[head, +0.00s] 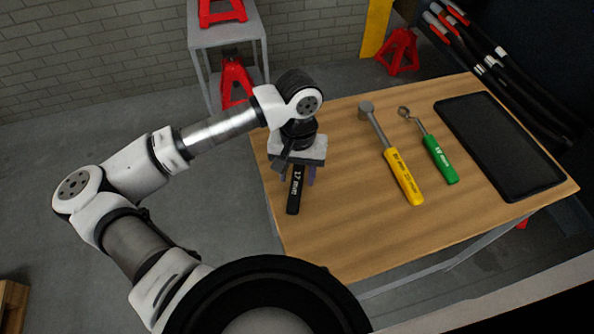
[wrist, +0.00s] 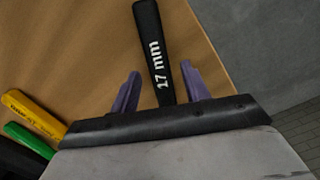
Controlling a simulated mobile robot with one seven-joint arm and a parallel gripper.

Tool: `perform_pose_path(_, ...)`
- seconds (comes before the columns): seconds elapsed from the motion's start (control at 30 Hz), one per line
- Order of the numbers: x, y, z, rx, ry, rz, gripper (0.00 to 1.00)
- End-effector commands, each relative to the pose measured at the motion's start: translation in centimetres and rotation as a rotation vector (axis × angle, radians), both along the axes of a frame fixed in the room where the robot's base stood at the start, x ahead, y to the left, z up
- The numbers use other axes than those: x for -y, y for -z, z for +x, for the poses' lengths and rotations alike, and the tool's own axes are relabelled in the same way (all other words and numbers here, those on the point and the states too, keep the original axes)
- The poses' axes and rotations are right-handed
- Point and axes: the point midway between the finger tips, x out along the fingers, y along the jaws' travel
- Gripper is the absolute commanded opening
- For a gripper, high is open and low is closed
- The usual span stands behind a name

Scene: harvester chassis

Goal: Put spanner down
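The spanner with a black handle (head: 294,193) marked 17 mm is at the left edge of the wooden table (head: 345,235). It appears to lie on the tabletop, though its exact height is hard to judge. My gripper (head: 297,176) is right over it. In the wrist view, the black handle (wrist: 155,45) runs between the two purple fingers of my gripper (wrist: 160,75), with visible gaps on both sides. The fingers are open. The far end of the spanner is hidden under the gripper body.
A yellow-handled tool (head: 403,176) and a green-handled tool (head: 440,160) lie right of the gripper. A black tray (head: 500,147) is at the table's right. The front middle of the table is clear. Red stands (head: 398,52) and a grey side table (head: 228,35) are behind.

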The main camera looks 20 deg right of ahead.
Motion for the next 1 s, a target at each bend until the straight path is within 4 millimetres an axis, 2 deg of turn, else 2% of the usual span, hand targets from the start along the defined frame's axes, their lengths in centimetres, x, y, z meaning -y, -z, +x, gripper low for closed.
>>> perform_pose_path(0.27, 0.0, -0.1, 0.0, 0.0, 0.0, 0.0, 0.46)
perform_pose_path(0.43, 0.0, -1.0, 0.2, 0.004, 0.0, 0.001, 0.46)
perform_pose_path(0.8, 0.4, -8.8, 0.9, 0.004, -0.001, 0.001, 0.46)
perform_pose_path(1.0, 0.5, -11.5, 1.1, 0.002, -0.001, 0.0, 0.46)
